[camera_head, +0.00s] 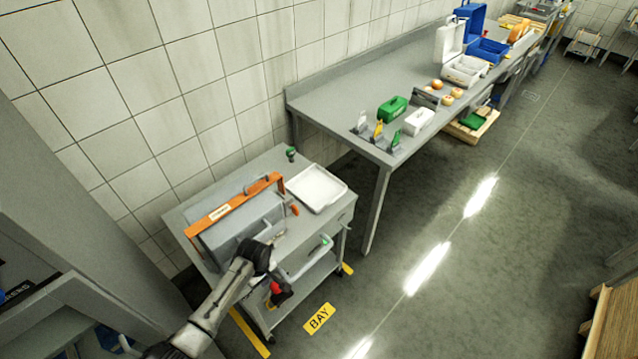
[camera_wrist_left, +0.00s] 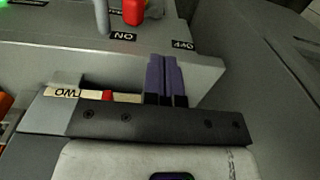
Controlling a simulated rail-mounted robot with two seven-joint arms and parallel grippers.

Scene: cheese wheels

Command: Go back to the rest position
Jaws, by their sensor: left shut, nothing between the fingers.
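My left arm comes in from the bottom left of the head view and bends at a dark joint in front of the grey cart (camera_head: 345,208). The exact fingertips are hard to make out in the head view. My right gripper is not in view.
The cart carries a grey toolbox with an orange handle (camera_head: 235,203) and a white tray (camera_head: 316,188). A long grey workbench (camera_head: 335,97) holds several boxes and tools. In the left wrist view a labelled grey surface (camera_wrist_left: 195,66) lies beyond the fingers.

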